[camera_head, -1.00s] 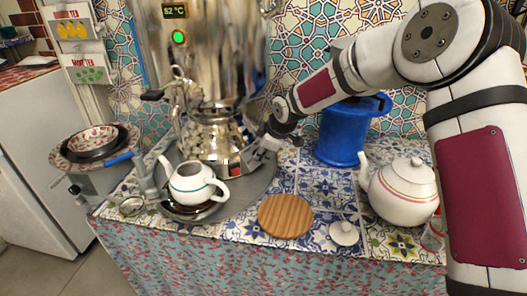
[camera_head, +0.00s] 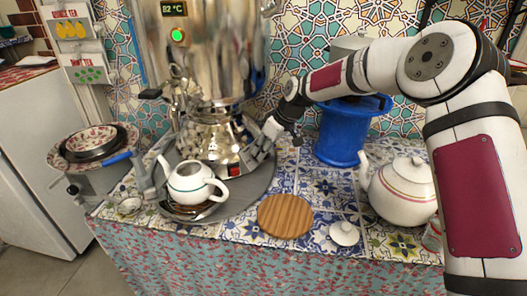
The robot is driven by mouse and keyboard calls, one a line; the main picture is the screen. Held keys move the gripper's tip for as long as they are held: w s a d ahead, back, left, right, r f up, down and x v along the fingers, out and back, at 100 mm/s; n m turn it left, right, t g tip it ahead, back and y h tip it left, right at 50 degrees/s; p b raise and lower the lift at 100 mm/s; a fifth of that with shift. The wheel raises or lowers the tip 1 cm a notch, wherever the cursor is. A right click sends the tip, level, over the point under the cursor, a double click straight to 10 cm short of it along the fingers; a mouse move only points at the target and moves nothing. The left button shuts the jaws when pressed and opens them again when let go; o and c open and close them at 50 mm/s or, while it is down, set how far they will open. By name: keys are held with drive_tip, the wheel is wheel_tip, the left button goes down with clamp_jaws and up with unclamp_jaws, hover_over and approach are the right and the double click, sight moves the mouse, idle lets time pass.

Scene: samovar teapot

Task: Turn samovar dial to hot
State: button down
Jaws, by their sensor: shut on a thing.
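The shiny metal samovar (camera_head: 210,60) stands at the back left on a round grey tray (camera_head: 262,180). Its display (camera_head: 174,9) reads 82 °C, with a green light (camera_head: 177,35) lit below it. A small dark and red part, seemingly the dial (camera_head: 234,169), shows at the front of the samovar's base. My gripper (camera_head: 250,160) comes in from the right and is shut at this part, its fingertips by its right side. The fingers hide some of the part, and its setting is too small to read.
A white teapot without a lid (camera_head: 190,182) stands on the tray's front left, close to my gripper.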

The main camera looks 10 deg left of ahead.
drive_tip(key=shift+w+d+m+g+y+b, duration=0.1)
drive_tip(key=shift+m+g+y+b, duration=0.2)
drive_tip(key=shift+m, duration=0.6)
drive_tip(key=shift+w+m+g+y+b, duration=0.1)
drive_tip(key=shift+m+g+y+b, duration=0.2)
drive_tip(key=shift+m, duration=0.6)
drive_tip(key=c, duration=1.6)
unclamp_jaws()
drive_tip(key=v, duration=1.2)
drive_tip(key=shift+w+d+f, duration=0.1)
drive_tip(key=shift+w, duration=0.05)
